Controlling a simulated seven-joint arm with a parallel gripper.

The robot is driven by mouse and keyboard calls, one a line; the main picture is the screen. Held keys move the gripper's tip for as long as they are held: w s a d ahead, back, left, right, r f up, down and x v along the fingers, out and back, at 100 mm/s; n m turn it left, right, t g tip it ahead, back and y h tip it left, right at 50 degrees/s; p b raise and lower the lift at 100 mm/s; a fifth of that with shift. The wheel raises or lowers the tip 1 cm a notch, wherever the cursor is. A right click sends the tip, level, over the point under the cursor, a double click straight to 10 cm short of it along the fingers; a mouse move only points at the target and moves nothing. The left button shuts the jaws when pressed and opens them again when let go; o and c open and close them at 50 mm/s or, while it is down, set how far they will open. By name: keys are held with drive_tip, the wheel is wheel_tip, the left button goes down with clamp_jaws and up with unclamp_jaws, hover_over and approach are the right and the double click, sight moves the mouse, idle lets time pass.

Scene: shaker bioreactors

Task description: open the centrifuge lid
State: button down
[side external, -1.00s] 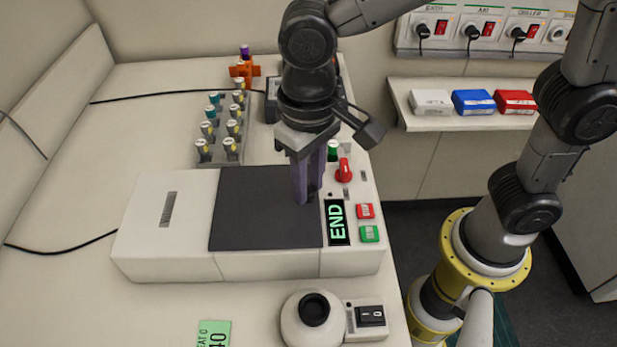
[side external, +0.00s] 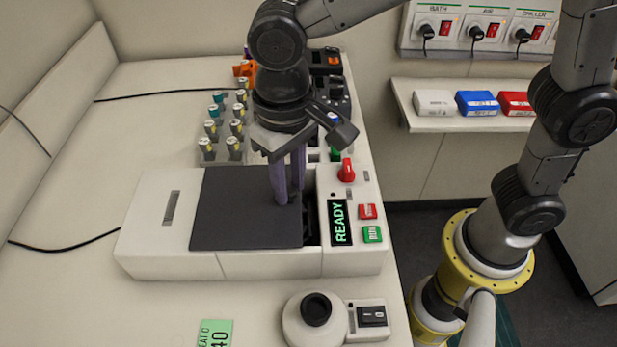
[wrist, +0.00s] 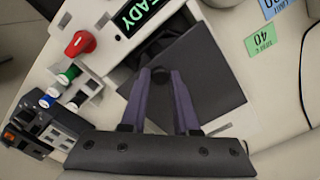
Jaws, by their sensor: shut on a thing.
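The white centrifuge (side external: 160,255) sits on the bench with a dark grey sliding lid (side external: 235,220) on its top. The lid is partly slid to the left, and a dark gap (side external: 310,215) shows between it and the control panel. The panel's display (side external: 339,222) reads READY. My gripper (side external: 288,200) points down at the lid's right part, its purple fingers shut on a small dark knob (wrist: 160,74) on the lid, seen in the wrist view. The inside of the gap is too dark to make out.
A red knob (side external: 347,170), a red button (side external: 367,211) and a green button (side external: 372,234) are on the panel. A rack of vials (side external: 222,135) stands behind the centrifuge. A round white device (side external: 312,325) with a switch sits in front.

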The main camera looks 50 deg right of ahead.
approach(208, 203)
wheel_tip(208, 203, down, 5)
drive_tip(key=shift+f, duration=0.2)
drive_tip(key=c, duration=0.7)
unclamp_jaws()
drive_tip(key=shift+o, duration=0.2)
wheel_tip(208, 203, up, 14)
drive_tip(key=shift+f, duration=0.1)
